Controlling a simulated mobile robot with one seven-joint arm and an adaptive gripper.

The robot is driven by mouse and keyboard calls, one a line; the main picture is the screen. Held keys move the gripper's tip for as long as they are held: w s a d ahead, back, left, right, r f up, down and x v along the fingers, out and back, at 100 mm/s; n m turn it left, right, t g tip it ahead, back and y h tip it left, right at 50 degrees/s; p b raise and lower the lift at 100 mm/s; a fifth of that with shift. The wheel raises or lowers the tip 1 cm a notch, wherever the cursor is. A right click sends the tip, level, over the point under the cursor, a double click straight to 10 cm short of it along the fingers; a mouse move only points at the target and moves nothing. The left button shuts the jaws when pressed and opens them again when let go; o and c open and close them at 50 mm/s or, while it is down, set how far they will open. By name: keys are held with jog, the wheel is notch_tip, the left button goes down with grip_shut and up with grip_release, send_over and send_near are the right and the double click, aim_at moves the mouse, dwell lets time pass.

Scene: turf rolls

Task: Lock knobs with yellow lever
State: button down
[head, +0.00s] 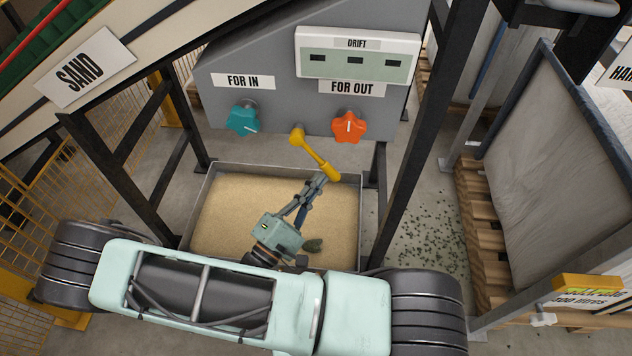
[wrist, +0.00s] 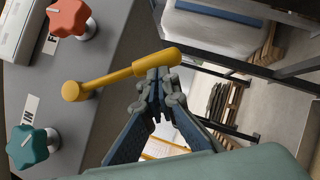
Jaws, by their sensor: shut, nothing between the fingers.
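The yellow lever (head: 316,155) sits on the lower edge of the grey panel between two knobs. Its arm slopes down to the right from its pivot to a thicker grip. The teal knob (head: 242,121) is under the FOR IN label, its white mark pointing right and slightly down. The orange knob (head: 348,127) is under FOR OUT, its white mark upright. My gripper (head: 321,180) is shut and empty, with its tips at the lever's grip end. In the wrist view the lever (wrist: 115,75) overlaps the fingertips (wrist: 160,76); I cannot tell whether they touch.
A DRIFT display (head: 358,62) is above FOR OUT. A sand-filled tray (head: 215,164) lies below the panel. Dark frame posts (head: 408,130) stand on both sides. A wooden pallet (head: 482,235) with a grey slab is at the right.

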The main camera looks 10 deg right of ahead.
jog(key=v, duration=0.7)
jog(key=shift+s+a, duration=0.15)
jog(key=shift+s, duration=0.05)
jog(key=shift+f, duration=0.1)
